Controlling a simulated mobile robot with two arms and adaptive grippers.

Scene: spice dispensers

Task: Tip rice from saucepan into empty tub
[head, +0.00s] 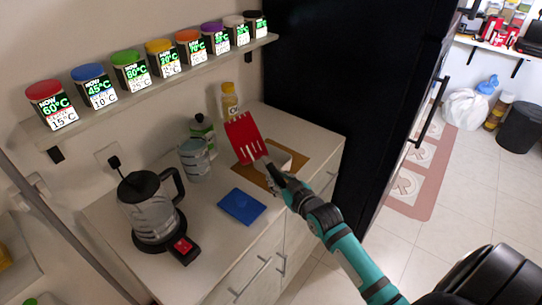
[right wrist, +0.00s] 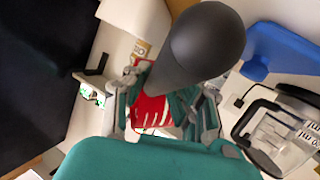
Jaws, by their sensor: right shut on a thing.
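My right gripper (head: 277,178) is shut on a red slotted spatula (head: 244,138) and holds it above the counter, its red head up and to the left. In the right wrist view the spatula's dark handle (right wrist: 203,45) points towards the camera, with the red head (right wrist: 150,110) beyond the fingers. A white dish-like thing (head: 287,157) shows partly behind the spatula and gripper, over a brown board (head: 298,165). I cannot tell whether it is the tub. I see no saucepan or rice. My left gripper is not in view.
A blue flat thing (head: 242,206) lies on the counter (head: 215,235). A kettle (head: 150,208), a glass jug (head: 196,160) and bottles stand behind and left. A shelf (head: 170,80) holds several labelled spice dispensers. A black fridge (head: 345,70) borders the counter on the right.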

